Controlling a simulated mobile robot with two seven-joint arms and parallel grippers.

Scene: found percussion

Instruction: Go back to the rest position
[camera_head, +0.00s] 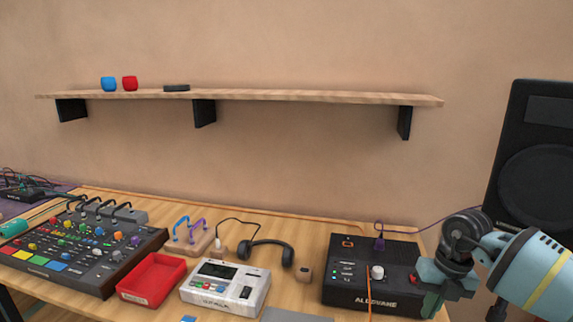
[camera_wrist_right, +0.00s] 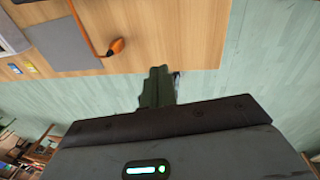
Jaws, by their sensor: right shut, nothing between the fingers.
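My right gripper (camera_head: 433,303) is at the lower right of the head view, in front of the right end of the black ALLOVANE box (camera_head: 345,294). In the right wrist view my right gripper (camera_wrist_right: 158,88) has its fingers together with nothing between them, over the table's edge and the floor. My left gripper is in neither view.
The wooden table (camera_head: 300,236) bears a mixer (camera_head: 75,262), a red tray (camera_head: 133,294), a white device (camera_head: 250,300), headphones (camera_head: 288,256) and a small brown cube (camera_head: 304,273). A speaker (camera_head: 540,120) stands at right. A shelf (camera_head: 300,97) holds two cups. An orange-tipped cable (camera_wrist_right: 117,45) lies near the table's edge.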

